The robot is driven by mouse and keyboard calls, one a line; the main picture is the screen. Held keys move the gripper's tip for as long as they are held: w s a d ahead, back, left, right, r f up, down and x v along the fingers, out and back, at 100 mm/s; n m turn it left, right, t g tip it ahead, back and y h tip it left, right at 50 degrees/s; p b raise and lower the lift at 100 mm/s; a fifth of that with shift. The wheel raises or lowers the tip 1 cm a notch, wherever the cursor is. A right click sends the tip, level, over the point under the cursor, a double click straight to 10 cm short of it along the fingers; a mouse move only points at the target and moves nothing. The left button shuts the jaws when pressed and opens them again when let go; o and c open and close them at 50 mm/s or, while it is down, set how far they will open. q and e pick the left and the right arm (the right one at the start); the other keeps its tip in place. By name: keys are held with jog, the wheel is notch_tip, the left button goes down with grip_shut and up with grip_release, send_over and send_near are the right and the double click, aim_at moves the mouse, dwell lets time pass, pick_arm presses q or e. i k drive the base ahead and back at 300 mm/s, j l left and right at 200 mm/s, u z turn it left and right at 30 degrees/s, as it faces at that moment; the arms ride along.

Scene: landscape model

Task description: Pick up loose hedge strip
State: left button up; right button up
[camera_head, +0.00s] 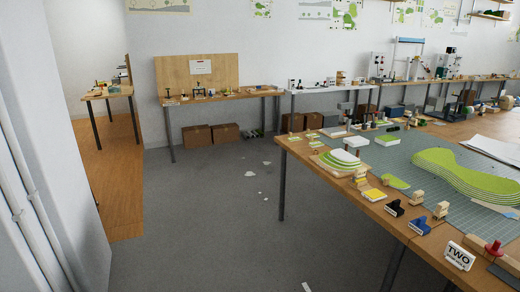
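No hedge strip can be picked out for certain at this distance. The near worktable (300,152) at right carries a landscape model with a large layered green hill (465,172) and a smaller stepped mound of white, green and wood layers (338,163). A flat green piece (395,182) lies between them on the grey-green mat (400,152). Neither of my grippers shows in the head view.
A sign reading "TWO" (459,256) and small tools, including a blue one (418,225), line the table's near edge. Side benches (225,95) stand along the back wall, with cardboard boxes (197,136) beneath. Grey floor (215,220) is open at centre-left, with pale scraps (251,174).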

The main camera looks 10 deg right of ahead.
aim_at(392, 129)
jog(key=i+j+u, duration=0.2)
jog(key=i, duration=1.5)
jog(key=i+l+z, duration=0.25)
jog(key=i+z, duration=0.15)
jog(key=i, duration=0.25)
jog(key=i+z, duration=0.45)
jog(key=i, duration=0.15)
jog(key=i+j+z, duration=0.2)
jog(key=i+z, duration=0.2)
jog(key=i, duration=0.25)
jog(key=i+z, duration=0.45)
jog(key=i+j+z, duration=0.15)
jog(key=i+z, duration=0.35)
jog(key=k, duration=0.05)
